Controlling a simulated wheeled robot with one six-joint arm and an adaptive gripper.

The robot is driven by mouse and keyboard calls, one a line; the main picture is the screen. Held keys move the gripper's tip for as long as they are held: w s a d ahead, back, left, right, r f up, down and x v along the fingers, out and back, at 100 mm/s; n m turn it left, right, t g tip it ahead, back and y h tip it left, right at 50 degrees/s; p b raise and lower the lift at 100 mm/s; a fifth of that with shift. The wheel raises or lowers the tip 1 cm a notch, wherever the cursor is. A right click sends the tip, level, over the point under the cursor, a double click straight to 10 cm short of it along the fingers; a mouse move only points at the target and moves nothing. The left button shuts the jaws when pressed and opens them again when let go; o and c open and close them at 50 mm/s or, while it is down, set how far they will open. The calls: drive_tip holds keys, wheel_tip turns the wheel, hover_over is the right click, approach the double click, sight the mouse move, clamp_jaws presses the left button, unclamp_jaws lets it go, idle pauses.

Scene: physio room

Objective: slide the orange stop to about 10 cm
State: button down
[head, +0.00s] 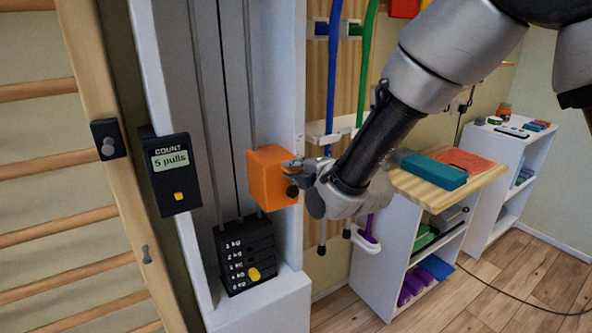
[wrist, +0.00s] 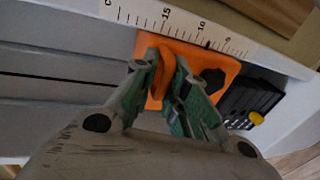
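The orange stop (head: 271,178) is a block on the upright column of the pulley machine, above the black weight stack (head: 246,262). My gripper (head: 293,168) reaches it from the right. In the wrist view, the fingers of my gripper (wrist: 166,66) are closed around a raised orange tab of the stop (wrist: 217,66). A dark round knob is on the stop's face. A white scale (wrist: 183,24) with marks 15, 10 and 5 runs along the stop's edge. A small dark mark on that edge lies near the 10; the exact reading is too small to tell.
A counter box (head: 174,172) reading "5 pulls" hangs left of the column. Wooden wall bars (head: 45,165) are at far left. Blue and green bands (head: 333,80) hang behind my gripper. A shelf unit (head: 420,188) with a teal block stands to the right.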

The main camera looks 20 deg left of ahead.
drive_tip(key=shift+r, duration=0.85)
drive_tip(key=shift+f, duration=0.15)
drive_tip(key=c, duration=1.6)
unclamp_jaws()
drive_tip(key=shift+o, duration=0.2)
drive_tip(key=v, duration=1.2)
